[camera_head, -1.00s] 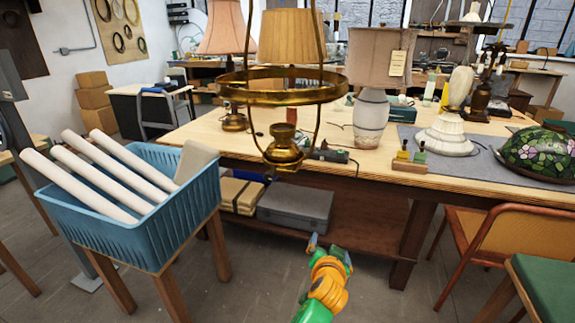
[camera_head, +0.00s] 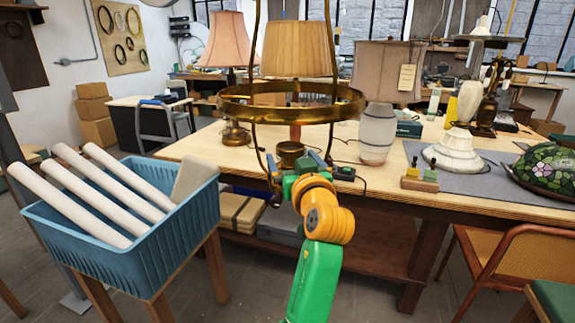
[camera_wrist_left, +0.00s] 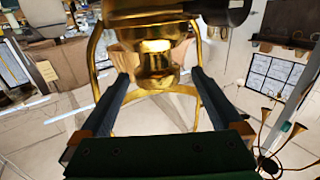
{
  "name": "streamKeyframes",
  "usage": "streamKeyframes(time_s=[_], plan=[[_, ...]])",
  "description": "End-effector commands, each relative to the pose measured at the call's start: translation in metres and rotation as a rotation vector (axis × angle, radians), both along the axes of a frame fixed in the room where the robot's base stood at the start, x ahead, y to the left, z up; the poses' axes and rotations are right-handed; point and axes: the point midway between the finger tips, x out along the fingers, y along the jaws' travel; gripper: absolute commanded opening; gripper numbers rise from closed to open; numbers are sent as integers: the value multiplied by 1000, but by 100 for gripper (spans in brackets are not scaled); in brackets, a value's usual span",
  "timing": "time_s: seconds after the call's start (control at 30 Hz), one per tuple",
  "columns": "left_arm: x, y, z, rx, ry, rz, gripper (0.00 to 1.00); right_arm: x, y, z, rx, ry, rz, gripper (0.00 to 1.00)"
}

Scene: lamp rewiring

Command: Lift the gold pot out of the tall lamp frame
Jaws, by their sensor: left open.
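The gold pot (camera_head: 290,151) sits low inside the tall lamp frame (camera_head: 290,115), below its wide brass hoop and between its thin side rods. The pot's lower part is hidden behind my left gripper (camera_head: 300,163) in the head view. In the left wrist view the pot (camera_wrist_left: 157,63) appears between the two open fingers, near their tips. I see a gap on each side of it, and the gripper holds nothing. The frame's curved gold bars (camera_wrist_left: 96,55) pass around the pot and near the fingers. My right gripper is not in view.
The wooden workbench (camera_head: 450,195) lies just behind the frame, with a white ceramic lamp (camera_head: 377,133) and a stained-glass shade (camera_head: 548,170) on it. A blue crate (camera_head: 130,255) of long white rolls stands on the left. An orange chair (camera_head: 510,255) is at the right.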

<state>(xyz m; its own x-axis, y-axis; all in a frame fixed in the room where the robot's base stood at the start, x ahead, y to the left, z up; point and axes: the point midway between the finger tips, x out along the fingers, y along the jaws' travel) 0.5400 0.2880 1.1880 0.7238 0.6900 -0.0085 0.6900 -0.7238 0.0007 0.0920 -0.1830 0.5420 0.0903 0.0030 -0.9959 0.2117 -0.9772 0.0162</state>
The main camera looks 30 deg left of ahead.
Motion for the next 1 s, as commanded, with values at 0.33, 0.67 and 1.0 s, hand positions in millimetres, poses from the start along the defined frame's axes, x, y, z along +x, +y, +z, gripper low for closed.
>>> streamKeyframes(time_s=[0.33,0.67,1.0], plan=[[37,30,-1,-1,4,-1,100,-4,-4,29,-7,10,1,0],[37,29,-1,0,3,-2,49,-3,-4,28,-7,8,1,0],[37,29,0,1,0,-2,0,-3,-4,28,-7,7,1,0]])
